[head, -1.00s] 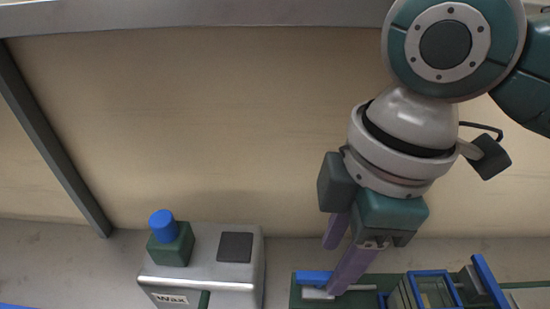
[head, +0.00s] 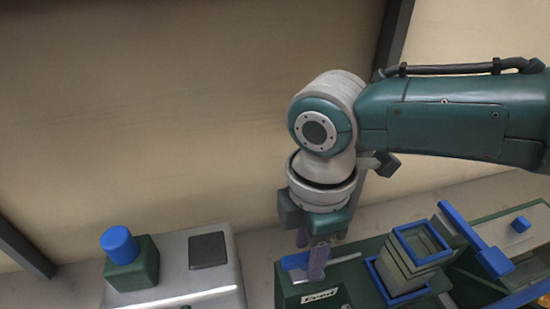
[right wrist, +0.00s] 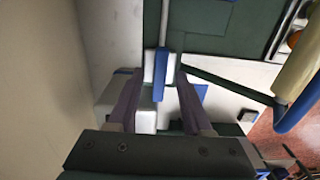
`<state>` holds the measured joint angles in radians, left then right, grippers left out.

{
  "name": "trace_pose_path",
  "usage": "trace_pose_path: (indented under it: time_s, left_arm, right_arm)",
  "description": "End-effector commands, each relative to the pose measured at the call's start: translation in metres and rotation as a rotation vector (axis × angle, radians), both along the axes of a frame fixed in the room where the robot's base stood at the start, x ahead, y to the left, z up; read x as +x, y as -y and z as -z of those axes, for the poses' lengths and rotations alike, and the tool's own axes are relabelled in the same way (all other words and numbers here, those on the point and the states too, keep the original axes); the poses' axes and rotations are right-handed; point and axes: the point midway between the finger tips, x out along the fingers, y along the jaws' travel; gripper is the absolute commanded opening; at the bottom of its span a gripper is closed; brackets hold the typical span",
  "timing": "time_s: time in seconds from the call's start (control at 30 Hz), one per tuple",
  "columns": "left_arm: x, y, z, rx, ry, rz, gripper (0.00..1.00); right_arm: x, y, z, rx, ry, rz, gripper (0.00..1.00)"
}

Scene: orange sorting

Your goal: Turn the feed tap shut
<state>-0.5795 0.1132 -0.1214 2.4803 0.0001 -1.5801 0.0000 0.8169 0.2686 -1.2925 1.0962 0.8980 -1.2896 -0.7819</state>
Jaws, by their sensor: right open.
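The feed tap's blue handle (head: 295,262) sits on top of the green machine (head: 345,285) with a label reading "Feed". My right gripper (head: 309,253) has purple fingers and points down at the handle, with one finger partly in front of it. In the right wrist view, the fingers of the right gripper (right wrist: 155,88) stand apart. My left gripper is not in view.
A grey box with a dark pad (head: 207,250) and a blue knob (head: 119,245) on a green block stands to the left. A blue-rimmed green hopper (head: 421,243) and a blue bar (head: 475,240) are close on the right. A plain wall rises behind.

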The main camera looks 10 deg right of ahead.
Motion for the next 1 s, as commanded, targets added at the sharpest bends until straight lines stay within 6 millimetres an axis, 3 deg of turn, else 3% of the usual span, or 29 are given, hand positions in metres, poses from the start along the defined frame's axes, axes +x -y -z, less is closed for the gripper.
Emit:
trace_pose_path:
  time_s: [0.27,0.7,1.0]
  left_arm:
    - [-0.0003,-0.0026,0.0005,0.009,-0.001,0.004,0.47]
    - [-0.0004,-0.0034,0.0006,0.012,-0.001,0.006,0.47]
    - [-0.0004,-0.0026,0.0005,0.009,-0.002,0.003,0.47]
  right_arm:
    - [-0.0001,-0.0003,0.0016,0.001,0.001,-0.001,0.50]
    - [-0.0001,0.0000,0.0014,0.000,0.000,0.000,0.01]
    - [-0.0002,0.0000,0.0013,0.000,0.000,0.000,0.00]
